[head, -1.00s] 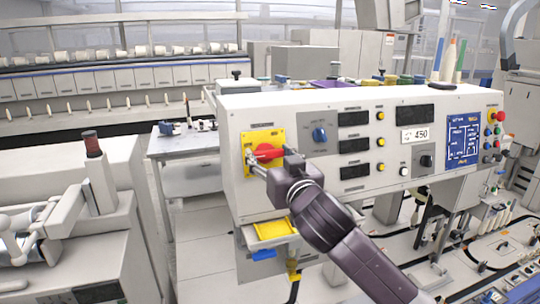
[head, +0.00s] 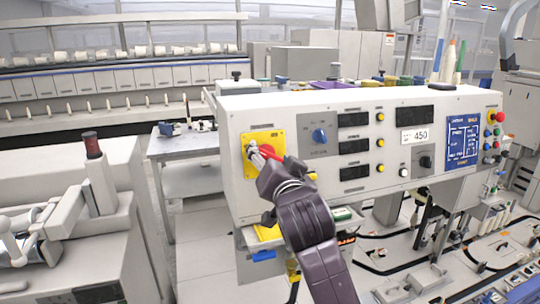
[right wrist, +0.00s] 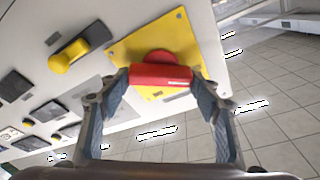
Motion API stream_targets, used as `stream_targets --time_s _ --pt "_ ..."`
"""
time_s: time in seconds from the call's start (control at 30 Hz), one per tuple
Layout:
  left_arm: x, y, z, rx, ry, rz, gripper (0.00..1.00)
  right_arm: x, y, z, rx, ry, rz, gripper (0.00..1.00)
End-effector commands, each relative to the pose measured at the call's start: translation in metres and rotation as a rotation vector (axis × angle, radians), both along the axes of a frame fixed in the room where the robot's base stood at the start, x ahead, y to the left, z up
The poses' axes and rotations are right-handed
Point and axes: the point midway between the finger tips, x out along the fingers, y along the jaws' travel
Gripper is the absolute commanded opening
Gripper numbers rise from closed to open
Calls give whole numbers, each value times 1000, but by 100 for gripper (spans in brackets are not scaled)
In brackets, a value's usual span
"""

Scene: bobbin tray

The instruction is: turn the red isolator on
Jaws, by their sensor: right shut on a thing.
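The red isolator handle (head: 270,154) sits on a yellow plate (head: 277,137) at the left end of the white control panel. My right gripper (head: 262,154) comes from below and is shut on the handle, partly covering it in the head view. In the right wrist view the red handle (right wrist: 160,76) lies crosswise between the two fingertips of the right gripper (right wrist: 161,82), which hold it at its ends. The yellow plate (right wrist: 190,47) appears tilted relative to the fingers there. My left gripper is in neither view.
A blue knob (head: 319,135) is just right of the yellow plate on the panel, with displays and yellow buttons further right. A yellow tray (head: 267,232) is below the panel, close to my right arm. A grey table (head: 185,145) stands behind on the left.

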Motion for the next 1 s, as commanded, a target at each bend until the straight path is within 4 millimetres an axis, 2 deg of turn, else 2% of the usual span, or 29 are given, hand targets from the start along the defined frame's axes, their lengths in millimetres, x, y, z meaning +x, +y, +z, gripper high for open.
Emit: stream_targets --time_s 0.3,0.7,0.73,0.87,1.0 --pt "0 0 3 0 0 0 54 0 0 0 73 25 -21 33" --pt "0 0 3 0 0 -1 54 0 -1 0 77 25 -22 33" --pt "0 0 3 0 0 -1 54 0 -1 0 77 25 -22 61" --pt "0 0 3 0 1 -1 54 0 -1 0 77 25 -21 75" --pt "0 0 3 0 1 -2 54 0 0 0 77 25 -21 75"
